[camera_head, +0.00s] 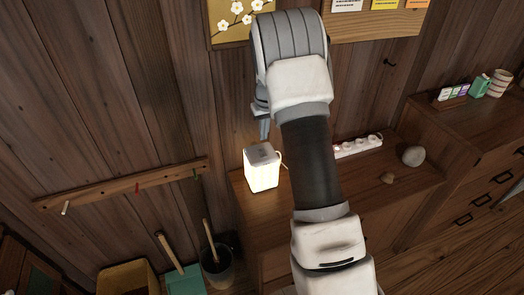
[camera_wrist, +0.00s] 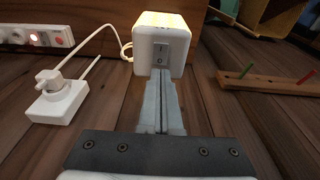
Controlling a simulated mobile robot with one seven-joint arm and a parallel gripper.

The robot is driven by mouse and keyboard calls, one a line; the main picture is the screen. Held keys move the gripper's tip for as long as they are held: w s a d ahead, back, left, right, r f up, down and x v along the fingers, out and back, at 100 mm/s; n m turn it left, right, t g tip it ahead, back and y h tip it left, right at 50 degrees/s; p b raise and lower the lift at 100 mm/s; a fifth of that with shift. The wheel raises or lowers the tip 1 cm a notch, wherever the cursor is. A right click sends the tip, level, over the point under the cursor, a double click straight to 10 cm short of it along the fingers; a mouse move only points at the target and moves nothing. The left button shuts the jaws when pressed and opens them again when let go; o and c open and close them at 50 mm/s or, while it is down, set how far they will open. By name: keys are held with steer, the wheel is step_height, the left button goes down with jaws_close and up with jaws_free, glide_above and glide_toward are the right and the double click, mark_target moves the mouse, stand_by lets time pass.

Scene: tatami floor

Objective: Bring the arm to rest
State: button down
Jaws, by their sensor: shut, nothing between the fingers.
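My gripper (camera_head: 264,138) points down from my raised arm, just above the small white lamp (camera_head: 262,172) on the wooden cabinet. The lamp's lower part glows warm. In the wrist view my gripper's fingers (camera_wrist: 161,78) are together with nothing between them. Their tips end just below the switch (camera_wrist: 160,53) on the lamp's face. I cannot tell whether they touch it. The lamp (camera_wrist: 178,25) has a white cord at its side.
The cabinet top also holds a white power strip (camera_head: 358,146), a round stone (camera_head: 413,156) and a small brown lump (camera_head: 387,178). A peg rail (camera_head: 120,188) is on the wall at left. A white plug in a socket (camera_wrist: 57,98) shows in the wrist view.

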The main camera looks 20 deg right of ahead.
stand_by(0.3)
steer(key=s+a+r+t, duration=0.1)
steer(key=s+a+r, duration=0.3)
steer(key=s+r, duration=0.45)
steer(key=s+a+r+t, duration=0.1)
steer(key=s+a+r, duration=0.4)
steer(key=r, duration=0.6)
steer(key=s+a+r+t, duration=0.1)
steer(key=s, duration=0.9)
steer(key=s+a+r, duration=0.1)
steer(key=s+a, duration=0.1)
steer(key=s, duration=0.9)
steer(key=shift+s+r+t, duration=0.25)
steer(key=shift+t, duration=0.15)
